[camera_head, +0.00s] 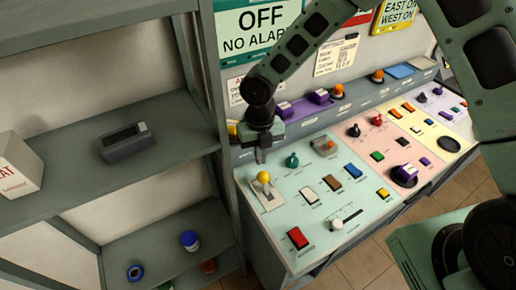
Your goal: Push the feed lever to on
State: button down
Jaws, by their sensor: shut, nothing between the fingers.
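A lever with a yellow ball knob (263,177) stands on a white plate (268,197) at the left end of the pale green panel section. Its label is too small to read, so I cannot tell for sure that it is the feed lever. My gripper (259,158) is shut and empty, pointing down just behind the yellow knob. I cannot tell whether its tips touch the knob. A slider with a white knob (337,224) sits near the front edge of the same section.
The console (320,180) carries several rocker switches and knobs, including a red rocker (298,238) and a green knob (292,160). A grey shelf unit (175,139) stands close on the left, with its upright beside the console. Signs hang on the wall behind.

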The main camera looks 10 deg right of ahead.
jog(key=shift+w+a+r+b, duration=0.15)
jog(key=shift+w+r, duration=0.3)
jog(key=shift+w, duration=0.2)
jog(key=shift+w+a+r+b, duration=0.15)
jog(key=shift+w+r, duration=0.25)
jog(key=shift+w, duration=0.2)
jog(key=shift+s, duration=0.1)
jog(key=s+d+r+m+b, duration=0.1)
jog(key=s+r+m+b, duration=0.1)
jog(key=s+m, duration=0.6)
jog(key=s+d+r+m+t+b, duration=0.1)
jog(key=s+r+m+b, duration=0.1)
jog(key=s+m+b, duration=0.3)
jog(key=s+d+r+m+b, duration=0.2)
jog(key=s+m+b, duration=0.2)
jog(key=s+m, duration=0.8)
jog(key=m, duration=0.4)
jog(key=shift+s+r+m, duration=0.15)
jog(key=shift+r+m, duration=0.1)
jog(key=shift+m, duration=0.15)
jog(key=shift+d, duration=0.2)
